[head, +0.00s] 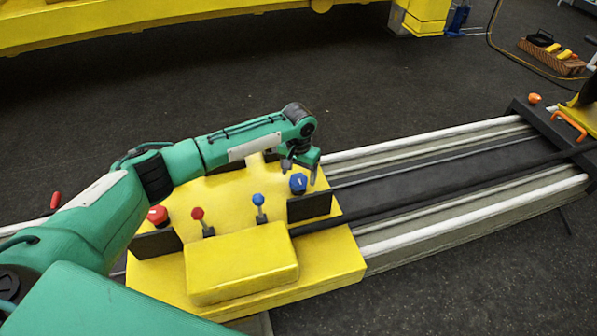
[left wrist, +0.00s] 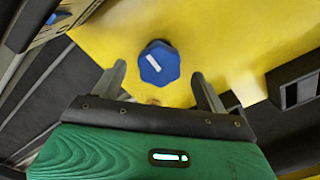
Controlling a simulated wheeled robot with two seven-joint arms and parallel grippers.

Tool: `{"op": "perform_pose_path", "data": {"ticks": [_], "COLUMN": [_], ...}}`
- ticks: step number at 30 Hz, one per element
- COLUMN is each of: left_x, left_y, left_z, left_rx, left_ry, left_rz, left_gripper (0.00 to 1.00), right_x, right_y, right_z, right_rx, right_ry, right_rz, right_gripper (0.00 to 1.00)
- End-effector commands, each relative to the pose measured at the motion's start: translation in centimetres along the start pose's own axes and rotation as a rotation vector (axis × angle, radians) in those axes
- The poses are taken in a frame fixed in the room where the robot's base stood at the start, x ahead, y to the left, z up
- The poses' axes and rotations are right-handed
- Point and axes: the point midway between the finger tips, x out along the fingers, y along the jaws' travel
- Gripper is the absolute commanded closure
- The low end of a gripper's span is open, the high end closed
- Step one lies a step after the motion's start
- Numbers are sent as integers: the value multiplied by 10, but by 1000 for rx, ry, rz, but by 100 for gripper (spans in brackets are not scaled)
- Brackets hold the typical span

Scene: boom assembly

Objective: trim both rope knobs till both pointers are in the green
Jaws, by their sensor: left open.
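The blue rope knob (head: 298,183) stands on the yellow carriage (head: 330,266), at its right side. It also shows in the left wrist view (left wrist: 159,63) as a blue faceted knob with a white mark. The red rope knob (head: 158,215) is at the carriage's left side. My left gripper (head: 300,173) is open at the blue knob; in the left wrist view its two fingers lie on either side of the knob, with gaps. I cannot make out the pointers or any green zone. My right gripper is not in view.
A red-topped lever (head: 198,214) and a blue-topped lever (head: 258,200) stand between the knobs, behind a raised yellow block (head: 241,264). Dark upright plates flank them. Pale rails (head: 440,135) run right to an end piece with an orange handle (head: 568,126).

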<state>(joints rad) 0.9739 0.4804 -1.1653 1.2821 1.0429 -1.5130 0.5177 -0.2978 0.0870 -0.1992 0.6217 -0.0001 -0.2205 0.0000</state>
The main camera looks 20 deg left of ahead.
Motion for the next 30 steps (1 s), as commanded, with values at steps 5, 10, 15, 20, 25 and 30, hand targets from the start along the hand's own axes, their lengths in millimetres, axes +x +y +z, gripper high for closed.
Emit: {"op": "perform_pose_path", "data": {"ticks": [5,10,15,20,25,30], "left_x": [15,18,18,18,18,17], "left_y": [0,0,0,0,0,0], "left_z": [0,0,0,0,0,0], "left_rx": [0,1,1,1,2,26], "left_ry": [-1,0,0,0,0,0], "left_rz": [-1,0,0,0,0,1], "left_gripper": [25,25,29,61,70,70], "right_x": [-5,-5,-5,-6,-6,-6], "right_y": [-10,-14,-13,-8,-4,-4], "right_z": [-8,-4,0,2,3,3], "right_rx": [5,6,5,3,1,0], "right_ry": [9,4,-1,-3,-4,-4], "right_rz": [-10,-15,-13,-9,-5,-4], "right_gripper": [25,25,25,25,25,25]}}
